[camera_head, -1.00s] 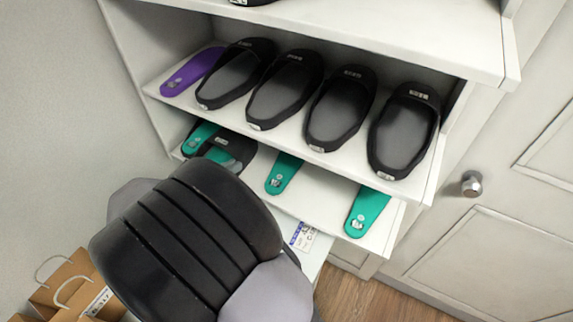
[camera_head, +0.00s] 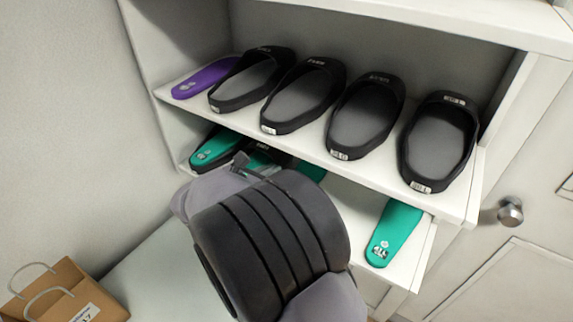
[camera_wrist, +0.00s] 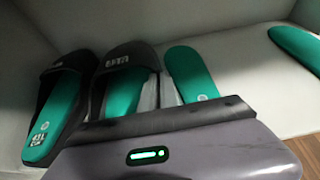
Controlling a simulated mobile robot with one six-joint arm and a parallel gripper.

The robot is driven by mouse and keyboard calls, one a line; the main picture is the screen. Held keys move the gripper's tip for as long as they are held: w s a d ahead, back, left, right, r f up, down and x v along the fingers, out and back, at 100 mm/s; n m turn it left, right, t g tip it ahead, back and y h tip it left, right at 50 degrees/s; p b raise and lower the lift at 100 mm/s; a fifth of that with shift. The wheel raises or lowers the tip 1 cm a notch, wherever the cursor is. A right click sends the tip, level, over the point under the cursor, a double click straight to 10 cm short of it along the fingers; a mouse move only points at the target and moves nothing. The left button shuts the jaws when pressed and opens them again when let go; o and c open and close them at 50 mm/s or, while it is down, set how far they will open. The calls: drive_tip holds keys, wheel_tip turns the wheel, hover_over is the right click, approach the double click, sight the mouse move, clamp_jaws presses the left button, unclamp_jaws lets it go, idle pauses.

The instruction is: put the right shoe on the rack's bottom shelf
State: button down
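The shoe rack (camera_head: 455,205) has a bottom shelf (camera_head: 345,205). A black slide shoe with a green insole stands at that shelf's left end (camera_head: 215,150); it also shows in the wrist view (camera_wrist: 50,105). A second such shoe, the right one (camera_wrist: 125,75), lies beside it, toe end toward the wall; in the head view my arm mostly hides it. My gripper (camera_wrist: 160,93) is at the second shoe's right edge, with two pale fingers close together there. Whether they pinch the edge or stand apart from it is unclear.
Loose green insoles lie to the right on the bottom shelf, one near my gripper (camera_wrist: 190,75) and one further right (camera_head: 394,232). The shelf above holds several black shoes (camera_head: 365,115) and a purple insole (camera_head: 203,77). A paper bag (camera_head: 65,290) stands at lower left.

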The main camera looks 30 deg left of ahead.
sight(278, 162)
drive_tip(key=w, duration=0.3)
drive_tip(key=shift+w+d, duration=0.1)
drive_tip(key=shift+w, duration=0.1)
drive_tip(key=shift+w+d+f+b, duration=0.15)
drive_tip(key=shift+w+b, duration=0.65)
drive_tip(key=shift+w, duration=1.1)
drive_tip(key=shift+s+f+b, duration=0.1)
drive_tip(key=shift+f+b, duration=0.25)
drive_tip(key=shift+f, duration=0.3)
drive_tip(key=shift+r, duration=0.1)
drive_tip(key=c, duration=1.6)
unclamp_jaws()
